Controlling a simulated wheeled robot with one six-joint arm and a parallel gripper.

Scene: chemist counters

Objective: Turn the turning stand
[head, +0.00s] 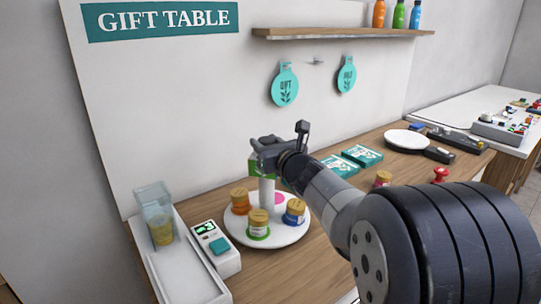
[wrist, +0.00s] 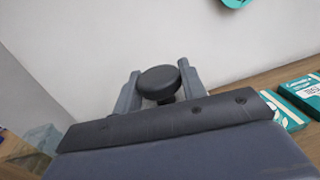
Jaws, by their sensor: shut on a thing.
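The turning stand (head: 278,239) is a round white plate on the counter with a white post (head: 266,192) at its middle. An orange jar (head: 240,203), a green-banded jar (head: 258,225) and a blue-banded jar (head: 295,212) with tan lids stand on it, and something pink (head: 281,198) shows behind the post. My gripper (head: 264,146) is above the post, shut on a round black knob (wrist: 160,80), which sits between its two grey fingers in the wrist view. A green piece shows just under the gripper; the gripper hides the top of the post.
Left of the stand are a white device with a teal button (head: 219,246) and a white tray (head: 187,268) with a clear box. To the right lie teal packets (head: 361,154), a white round plate (head: 407,139) and a red-knobbed item (head: 440,174). A wooden shelf (head: 340,33) hangs above.

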